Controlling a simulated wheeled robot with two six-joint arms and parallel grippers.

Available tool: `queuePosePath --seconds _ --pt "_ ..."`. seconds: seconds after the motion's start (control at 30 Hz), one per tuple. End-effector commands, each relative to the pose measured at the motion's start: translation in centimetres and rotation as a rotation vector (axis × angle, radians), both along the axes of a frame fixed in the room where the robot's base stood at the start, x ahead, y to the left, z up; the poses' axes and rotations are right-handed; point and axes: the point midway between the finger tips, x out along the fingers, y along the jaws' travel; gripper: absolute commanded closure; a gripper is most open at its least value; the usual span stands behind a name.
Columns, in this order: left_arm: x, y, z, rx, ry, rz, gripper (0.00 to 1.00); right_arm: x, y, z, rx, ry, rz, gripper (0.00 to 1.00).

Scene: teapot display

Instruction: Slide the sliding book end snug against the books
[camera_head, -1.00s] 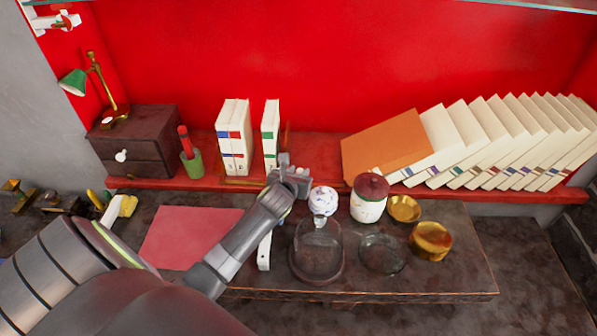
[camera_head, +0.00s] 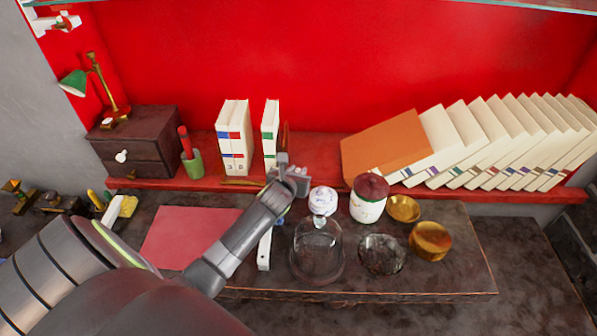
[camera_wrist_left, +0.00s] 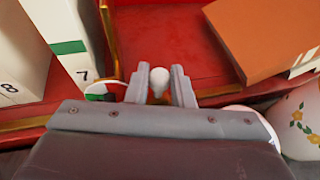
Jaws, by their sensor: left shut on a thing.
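The sliding book end (camera_head: 286,136) is a thin brown upright plate on the red shelf, just right of the white book with a green band (camera_head: 270,133). Its brass edge shows in the left wrist view (camera_wrist_left: 108,38), close to the book numbered 7 (camera_wrist_left: 66,42); I cannot tell whether they touch. Left of that book, across a gap, stand white books with blue and red labels (camera_head: 232,138). My left gripper (camera_head: 283,160) is at the shelf's front edge, shut on a small pale knob (camera_wrist_left: 159,82) between its fingers. The knob's attachment to the book end is hidden. My right gripper is out of view.
A row of leaning books with an orange one (camera_head: 385,145) fills the shelf's right side. A dark drawer box (camera_head: 135,140) and green cup (camera_head: 192,163) stand left. Below are a glass dome (camera_head: 317,250), a lidded jar (camera_head: 368,200) and brass bowls (camera_head: 404,208).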

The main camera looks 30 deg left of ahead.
Motion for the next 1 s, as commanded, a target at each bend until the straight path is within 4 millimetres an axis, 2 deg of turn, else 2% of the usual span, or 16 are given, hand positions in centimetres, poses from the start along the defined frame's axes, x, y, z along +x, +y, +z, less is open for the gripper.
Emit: queuePosePath --seconds 0.2,0.33,0.47,0.73,0.77,0.8,0.83,1.0 --pt "-2.7 4.3 0.4 0.007 0.008 0.003 1.0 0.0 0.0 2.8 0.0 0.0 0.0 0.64" --pt "-3.9 6.4 0.2 0.006 0.007 0.002 1.0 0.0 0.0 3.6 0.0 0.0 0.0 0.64" --pt "-4.5 7.2 0.1 0.003 0.005 0.002 1.0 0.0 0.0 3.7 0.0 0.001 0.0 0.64" --pt "-4.5 7.3 -0.1 0.003 0.005 0.002 1.0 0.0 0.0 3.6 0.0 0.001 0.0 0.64" --pt "-4.5 7.3 -0.1 0.003 0.005 0.002 0.78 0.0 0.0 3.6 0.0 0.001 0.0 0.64" --pt "-4.5 7.3 -0.1 0.004 0.005 0.001 0.73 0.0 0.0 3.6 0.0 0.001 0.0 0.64" --pt "-4.5 7.3 -0.1 0.003 0.005 0.002 0.7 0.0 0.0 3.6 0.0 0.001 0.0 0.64" --pt "-4.5 7.2 0.0 0.003 0.004 0.001 0.7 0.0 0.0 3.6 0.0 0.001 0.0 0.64"
